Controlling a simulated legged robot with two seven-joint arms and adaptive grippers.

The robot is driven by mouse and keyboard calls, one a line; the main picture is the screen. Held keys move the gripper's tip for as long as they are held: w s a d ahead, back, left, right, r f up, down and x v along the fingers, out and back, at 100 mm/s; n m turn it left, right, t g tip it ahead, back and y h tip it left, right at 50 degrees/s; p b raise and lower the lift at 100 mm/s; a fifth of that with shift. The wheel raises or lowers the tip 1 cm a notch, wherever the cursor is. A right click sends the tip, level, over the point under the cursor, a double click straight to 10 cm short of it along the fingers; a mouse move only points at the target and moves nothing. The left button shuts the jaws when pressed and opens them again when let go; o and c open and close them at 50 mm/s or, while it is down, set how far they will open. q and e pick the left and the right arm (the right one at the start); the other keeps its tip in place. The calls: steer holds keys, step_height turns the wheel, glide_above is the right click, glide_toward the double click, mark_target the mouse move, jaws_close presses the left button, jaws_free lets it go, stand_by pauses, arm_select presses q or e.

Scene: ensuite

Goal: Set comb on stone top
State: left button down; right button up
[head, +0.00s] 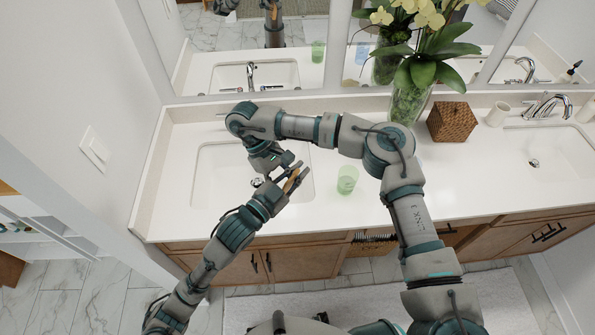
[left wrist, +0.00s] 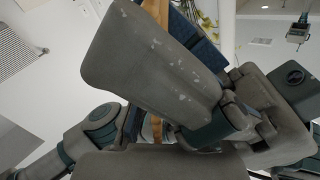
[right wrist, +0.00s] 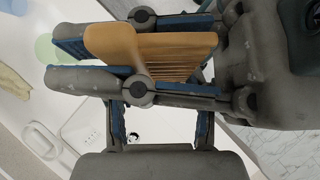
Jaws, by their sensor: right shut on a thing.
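The comb (head: 292,183) is orange-brown and is held above the left basin, where my two grippers meet. In the right wrist view the comb (right wrist: 150,52) shows its teeth, with gripper fingers on either side of it. My right gripper (head: 281,170) comes down from above and is shut on the comb. My left gripper (head: 287,187) reaches up from below and is close around the same comb; its grip is not clear. In the left wrist view only slivers of the comb (left wrist: 157,125) show behind a large finger. The white stone top (head: 325,208) lies below.
A green cup (head: 347,179) stands on the top just right of the grippers. The left basin (head: 215,175) is sunk beneath them. Farther right are a flower vase (head: 408,98), a woven box (head: 452,121) and a second basin (head: 545,150).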

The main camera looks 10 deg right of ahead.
steer(key=o, duration=1.3)
steer(key=shift+o, duration=0.9)
steer(key=shift+a, duration=0.1)
steer(key=shift+r, duration=0.1)
